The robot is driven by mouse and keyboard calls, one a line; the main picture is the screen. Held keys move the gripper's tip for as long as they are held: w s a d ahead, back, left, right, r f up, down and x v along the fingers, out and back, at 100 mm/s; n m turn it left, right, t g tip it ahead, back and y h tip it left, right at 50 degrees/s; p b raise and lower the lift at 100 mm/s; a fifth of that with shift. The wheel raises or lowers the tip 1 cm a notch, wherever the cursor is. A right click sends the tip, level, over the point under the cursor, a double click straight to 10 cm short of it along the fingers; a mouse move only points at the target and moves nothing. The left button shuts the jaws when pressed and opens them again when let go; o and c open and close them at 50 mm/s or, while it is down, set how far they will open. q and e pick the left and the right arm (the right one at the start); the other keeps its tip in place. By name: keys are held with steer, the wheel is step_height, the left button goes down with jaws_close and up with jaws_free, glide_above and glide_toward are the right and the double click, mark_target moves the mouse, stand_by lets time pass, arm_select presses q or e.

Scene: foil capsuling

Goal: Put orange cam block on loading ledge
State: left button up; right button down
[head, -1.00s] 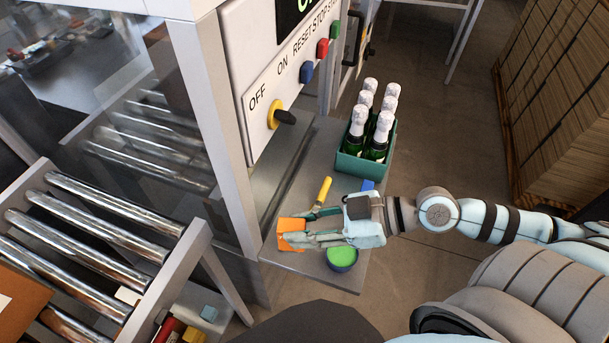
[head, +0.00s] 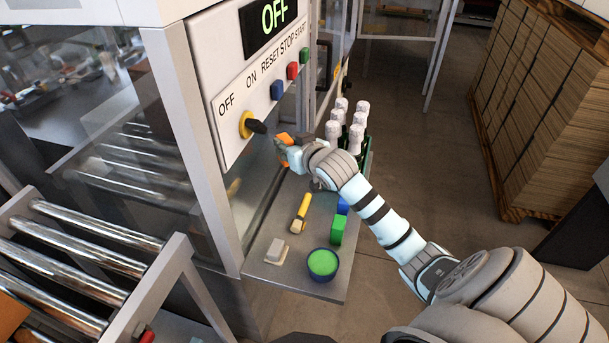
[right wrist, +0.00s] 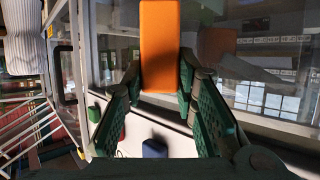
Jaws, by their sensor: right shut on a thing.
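The orange cam block (head: 283,138) is in my right gripper (head: 284,148), held up in front of the machine's control panel, just right of the yellow-based black selector knob (head: 252,125). In the right wrist view the orange block (right wrist: 160,45) stands between the green fingers of my right gripper (right wrist: 160,85), which are shut on it. A grey ledge or shelf (head: 268,285) juts from the machine below; I cannot tell if it is the loading ledge. My left gripper is not in view.
On the grey shelf are a blue bowl of green stuff (head: 322,264), a yellow-handled tool (head: 301,212), a pale block (head: 276,250), a green block (head: 338,230) and a blue block (head: 342,205). Bottles with white tops (head: 334,132) stand behind my right arm. A roller conveyor (head: 60,255) lies left.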

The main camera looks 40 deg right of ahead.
steer(key=f+b, duration=0.3)
steer(key=f, duration=1.3)
steer(key=shift+w+f, duration=0.15)
steer(key=shift+w, duration=0.05)
steer(key=shift+f, duration=0.2)
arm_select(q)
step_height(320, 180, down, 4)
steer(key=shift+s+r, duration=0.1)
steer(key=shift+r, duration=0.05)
arm_select(e)
steer(key=c, duration=1.3)
jaws_free()
steer(key=shift+r, duration=0.1)
